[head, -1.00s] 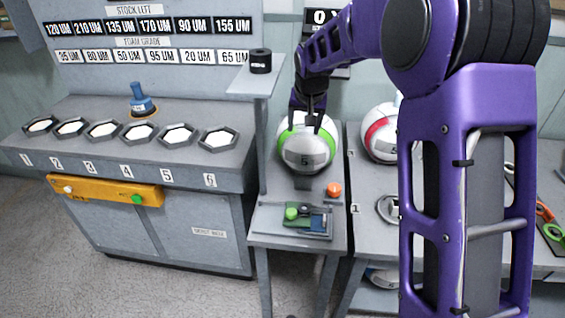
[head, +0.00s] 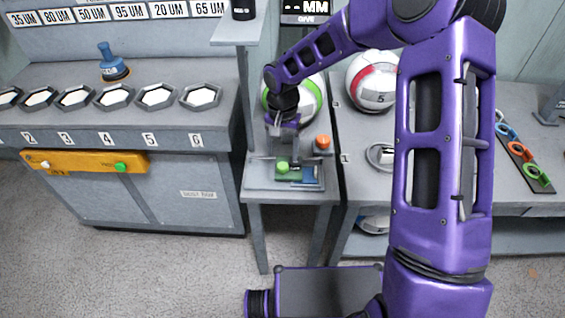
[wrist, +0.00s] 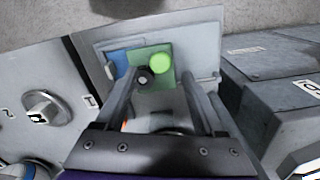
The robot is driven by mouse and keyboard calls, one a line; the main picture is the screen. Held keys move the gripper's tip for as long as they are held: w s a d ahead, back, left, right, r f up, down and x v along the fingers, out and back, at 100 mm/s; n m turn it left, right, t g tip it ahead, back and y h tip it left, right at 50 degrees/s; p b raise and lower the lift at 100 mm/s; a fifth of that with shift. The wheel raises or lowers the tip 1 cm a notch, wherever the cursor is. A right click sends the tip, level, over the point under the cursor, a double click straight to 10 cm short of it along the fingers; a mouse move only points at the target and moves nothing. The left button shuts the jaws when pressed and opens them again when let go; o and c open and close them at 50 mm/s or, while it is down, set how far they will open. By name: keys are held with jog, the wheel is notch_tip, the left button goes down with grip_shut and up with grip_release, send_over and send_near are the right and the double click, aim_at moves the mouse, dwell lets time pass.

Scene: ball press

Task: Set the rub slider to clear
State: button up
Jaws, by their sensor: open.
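The slider fixture is a grey plate (head: 258,183) on the small stand, with a green field (head: 290,177) and a blue field (head: 312,174). A bright green round knob (head: 282,167) stands on it; the knob also shows in the wrist view (wrist: 161,62). A small dark knob (wrist: 143,76) sits near the border of green and blue. My gripper (wrist: 160,73) is open and points down over the fixture, its two fingers either side of the dark and green knobs in the picture. I see no contact. No "clear" marking is readable.
An orange button (head: 322,142) is close behind the fixture. A green-and-white ball (head: 312,98) is behind my gripper, partly hidden. A red-and-white ball (head: 372,82) sits on the bench to the right. A shelf post stands close on the left.

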aim_at(282, 165)
jog(key=shift+f, duration=2.35)
grip_shut()
